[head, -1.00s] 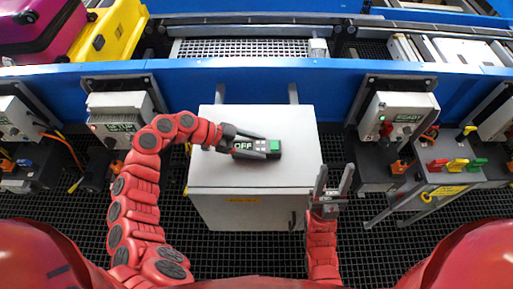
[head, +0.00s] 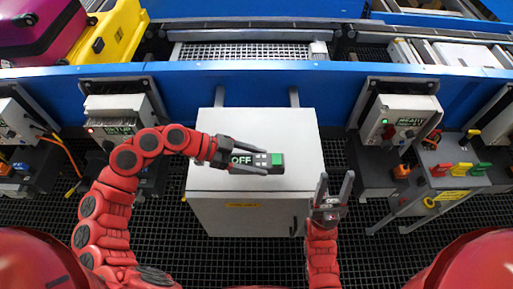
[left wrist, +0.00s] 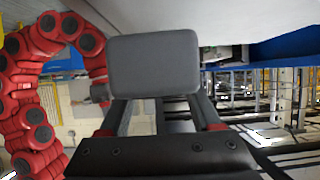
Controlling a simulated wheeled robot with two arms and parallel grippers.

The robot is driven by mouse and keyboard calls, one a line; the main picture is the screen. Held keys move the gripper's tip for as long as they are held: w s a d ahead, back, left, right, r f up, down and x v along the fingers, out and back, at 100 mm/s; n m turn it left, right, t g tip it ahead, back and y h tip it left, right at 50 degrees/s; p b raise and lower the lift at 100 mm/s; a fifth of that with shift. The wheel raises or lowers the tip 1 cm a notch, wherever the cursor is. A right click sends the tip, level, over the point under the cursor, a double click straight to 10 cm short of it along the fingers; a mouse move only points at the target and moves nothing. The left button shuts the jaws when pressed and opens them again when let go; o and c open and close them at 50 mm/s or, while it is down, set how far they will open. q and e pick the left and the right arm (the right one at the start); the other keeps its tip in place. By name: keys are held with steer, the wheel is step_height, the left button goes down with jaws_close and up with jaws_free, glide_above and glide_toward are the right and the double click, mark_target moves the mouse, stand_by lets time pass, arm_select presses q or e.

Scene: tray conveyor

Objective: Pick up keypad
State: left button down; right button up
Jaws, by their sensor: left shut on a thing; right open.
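The keypad (head: 276,167) is a small dark box with a lit "OFF" label, pale buttons and a green button. It shows over the light grey cabinet top in the head view. My left gripper (head: 262,161) is shut on it, with one finger along each long side. In the left wrist view the keypad (left wrist: 152,62) is a plain dark grey face between the fingers of my left gripper (left wrist: 155,95). It looks slightly above the cabinet top, but the gap is hard to judge. My right gripper (head: 335,188) is open and empty by the cabinet's right front corner.
The grey cabinet (head: 215,130) stands before the blue conveyor side (head: 240,85). Control stations (head: 120,112) and (head: 400,112) stand left and right of it. A stand with coloured handles (head: 458,170) is at the right. Dark grating floor (head: 240,255) lies in front.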

arm_select(q)
steer(key=s+r, duration=0.1)
steer(key=s, duration=0.9)
steer(key=shift+b, duration=0.45)
steer(key=shift+w, duration=0.1)
steer(key=w, duration=0.3)
steer(key=w+a, duration=0.1)
steer(key=w, duration=0.3)
steer(key=w+a, duration=0.1)
steer(key=w, duration=0.2)
steer(key=shift+w+a+r, duration=0.15)
steer(key=shift+w+r, duration=0.15)
steer(key=shift+w, duration=0.05)
steer(key=w, duration=0.1)
steer(key=w+d+f, duration=0.1)
steer(key=w, duration=0.1)
steer(key=w+d+f, duration=0.1)
steer(key=w, duration=0.1)
steer(key=shift+w+d+f+m+g, duration=0.2)
steer(key=shift+d+f+m+g, duration=0.1)
steer(key=shift+f, duration=1.1)
steer(key=shift+f, duration=0.1)
